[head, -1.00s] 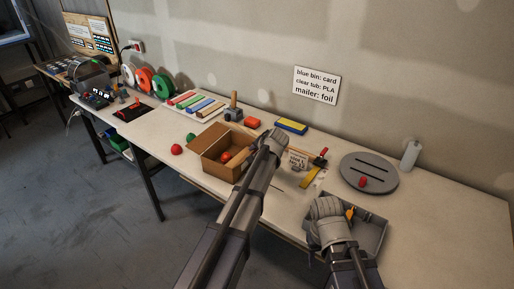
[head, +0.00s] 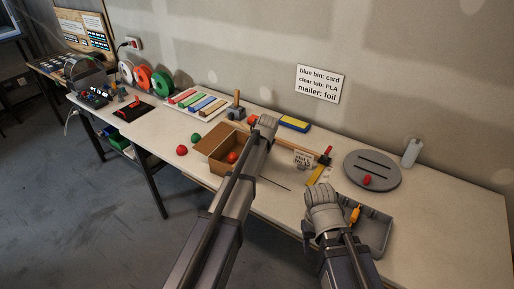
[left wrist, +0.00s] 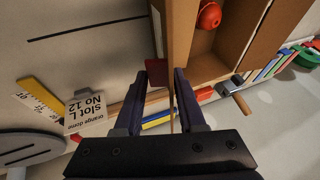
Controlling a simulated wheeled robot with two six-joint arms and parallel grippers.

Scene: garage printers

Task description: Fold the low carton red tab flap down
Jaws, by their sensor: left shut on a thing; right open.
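The low brown carton (head: 207,165) stands open on the bench, with a red ball (head: 232,157) inside. My left arm crosses in front of its right side and hides that side in the head view. In the left wrist view, my left gripper (left wrist: 171,76) is shut on the carton flap (left wrist: 180,32), which runs edge-on between its fingers. A dark red patch, apparently the red tab (left wrist: 157,96), shows by the left finger. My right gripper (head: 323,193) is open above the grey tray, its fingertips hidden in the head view.
The grey tray (head: 378,232) holds an orange item. A small label card (head: 302,159), a yellow ruler (head: 318,175) and a grey slotted disc (head: 372,171) lie right of the carton. A red ball (head: 182,150) and a green ball (head: 195,138) sit to its left.

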